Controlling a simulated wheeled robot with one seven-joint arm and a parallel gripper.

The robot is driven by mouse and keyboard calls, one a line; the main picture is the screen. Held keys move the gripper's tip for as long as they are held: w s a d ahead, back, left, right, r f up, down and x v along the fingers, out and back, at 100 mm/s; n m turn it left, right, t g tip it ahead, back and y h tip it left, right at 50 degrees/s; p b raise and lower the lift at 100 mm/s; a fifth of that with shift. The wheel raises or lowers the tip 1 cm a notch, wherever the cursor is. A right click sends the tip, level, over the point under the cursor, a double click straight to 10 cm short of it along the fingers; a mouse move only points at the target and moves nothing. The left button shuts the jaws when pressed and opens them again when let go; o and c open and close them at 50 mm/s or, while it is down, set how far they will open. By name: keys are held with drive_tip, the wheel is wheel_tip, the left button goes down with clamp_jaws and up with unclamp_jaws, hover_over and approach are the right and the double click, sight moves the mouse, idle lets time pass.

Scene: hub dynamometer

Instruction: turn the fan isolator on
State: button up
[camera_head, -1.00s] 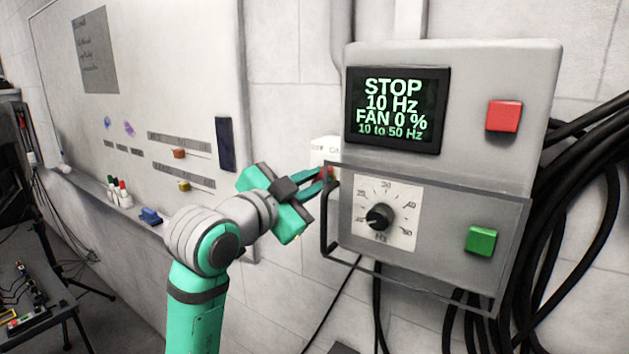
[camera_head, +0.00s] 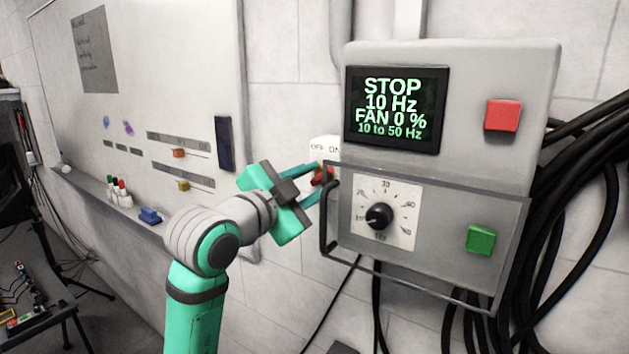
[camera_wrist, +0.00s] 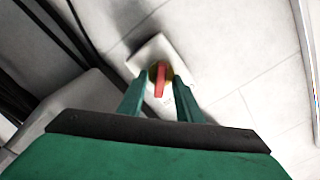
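The fan isolator is a small white box (camera_head: 324,148) on the wall, left of the grey control box, with OFF and ON lettered along its top. Its red handle (camera_head: 322,176) is partly hidden by a finger in the head view. In the wrist view the red handle (camera_wrist: 159,83) sits on a yellow round base on the white box (camera_wrist: 152,52). My gripper (camera_head: 315,180) is open at the isolator. In the wrist view its fingertips (camera_wrist: 160,76) stand either side of the handle with gaps. The handle appears tilted towards ON, but I cannot tell its exact setting.
The grey control box (camera_head: 465,75) has a display (camera_head: 396,108) reading STOP, 10 Hz, FAN 0 %. A dark cover handle (camera_head: 326,225) is close to my gripper.

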drive_tip(key=v, duration=1)
drive_tip(key=shift+s+a, duration=0.25)
drive_tip(key=shift+s, duration=0.1)
